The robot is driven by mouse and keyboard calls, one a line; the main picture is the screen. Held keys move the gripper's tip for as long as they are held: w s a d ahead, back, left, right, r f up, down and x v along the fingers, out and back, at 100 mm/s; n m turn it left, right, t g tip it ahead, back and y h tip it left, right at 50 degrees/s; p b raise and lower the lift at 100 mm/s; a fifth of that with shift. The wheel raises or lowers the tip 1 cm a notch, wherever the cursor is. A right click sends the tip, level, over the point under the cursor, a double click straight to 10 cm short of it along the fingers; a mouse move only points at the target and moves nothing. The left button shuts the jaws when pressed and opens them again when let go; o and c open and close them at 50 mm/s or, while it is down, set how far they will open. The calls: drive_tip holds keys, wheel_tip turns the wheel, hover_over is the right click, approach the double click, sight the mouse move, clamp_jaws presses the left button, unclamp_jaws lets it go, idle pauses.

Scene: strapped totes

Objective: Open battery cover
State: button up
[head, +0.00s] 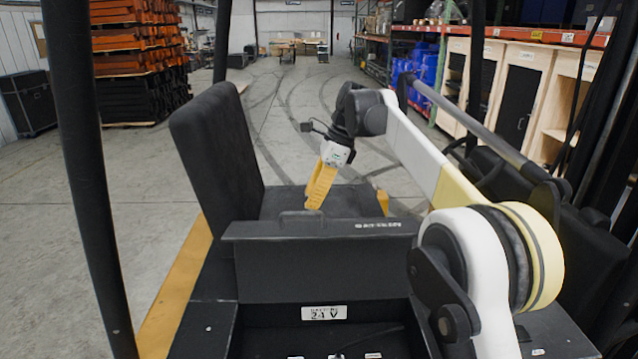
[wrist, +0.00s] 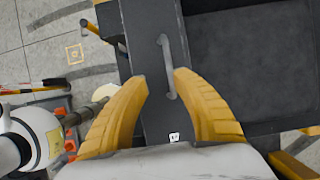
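The battery cover (head: 255,231) is a dark panel with a pale marking at its right. It lies above a dark front face and a "24 V" label (head: 324,313). Its handle (head: 300,215) is on the far side; in the wrist view the handle (wrist: 167,65) is a thin grey bar on a dark strip. My gripper (head: 314,205) has yellow fingers, hangs point-down and is just behind the cover's handle. In the wrist view my gripper (wrist: 162,80) is open, with the handle between its fingertips, nearer the right one. I cannot tell whether it touches the handle.
A black seat back (head: 215,150) stands left of my gripper. Black frame posts (head: 85,180) rise at the left. A yellow edge (head: 178,285) runs along the vehicle's left side. Shelving (head: 500,80) is at the right, and the concrete floor (head: 300,120) ahead is largely clear.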

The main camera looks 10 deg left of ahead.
drive_tip(key=v, duration=0.5)
drive_tip(key=shift+d+r, duration=0.15)
drive_tip(key=shift+r, duration=0.2)
